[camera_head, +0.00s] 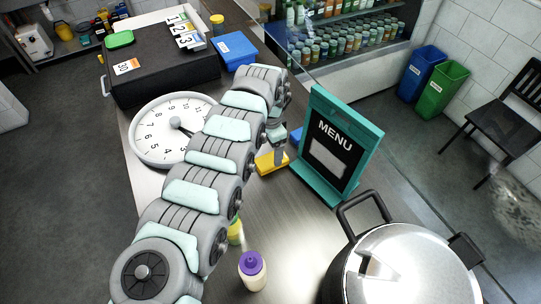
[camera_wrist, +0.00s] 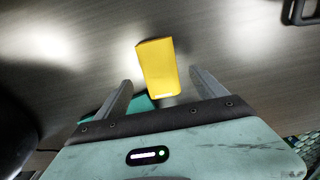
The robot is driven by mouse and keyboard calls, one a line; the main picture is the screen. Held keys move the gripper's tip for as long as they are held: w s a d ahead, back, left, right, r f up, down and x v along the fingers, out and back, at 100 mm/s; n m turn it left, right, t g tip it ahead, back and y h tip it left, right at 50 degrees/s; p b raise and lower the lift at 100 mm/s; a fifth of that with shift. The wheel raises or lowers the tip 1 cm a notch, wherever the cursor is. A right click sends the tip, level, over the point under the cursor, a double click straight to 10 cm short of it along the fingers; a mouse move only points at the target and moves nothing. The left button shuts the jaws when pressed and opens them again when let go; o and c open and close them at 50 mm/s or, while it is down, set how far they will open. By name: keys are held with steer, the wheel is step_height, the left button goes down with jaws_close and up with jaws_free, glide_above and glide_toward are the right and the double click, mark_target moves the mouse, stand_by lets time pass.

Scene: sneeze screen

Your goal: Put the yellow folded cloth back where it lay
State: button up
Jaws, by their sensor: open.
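The yellow folded cloth (camera_head: 266,164) lies on the steel counter, left of the menu stand, partly hidden by my gripper. In the wrist view the yellow cloth (camera_wrist: 158,66) shows as a yellow block between and beyond my two fingers. My gripper (camera_head: 279,156) points down over the cloth. In the wrist view my gripper (camera_wrist: 160,76) is open, with a finger on either side of the cloth and visible gaps to both. I cannot tell the height of the fingertips above the counter.
A teal menu stand (camera_head: 340,145) stands close right of my gripper, with a small blue item (camera_head: 296,135) near it. A large lidded pot (camera_head: 405,265), a purple-capped bottle (camera_head: 252,268) and a round clock (camera_head: 160,140) are on the counter. Bare counter (camera_head: 300,215) lies in front.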

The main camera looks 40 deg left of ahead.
mark_target(270, 159)
step_height(270, 159, up, 6)
steer(key=shift+s, duration=0.1)
stand_by(0.7)
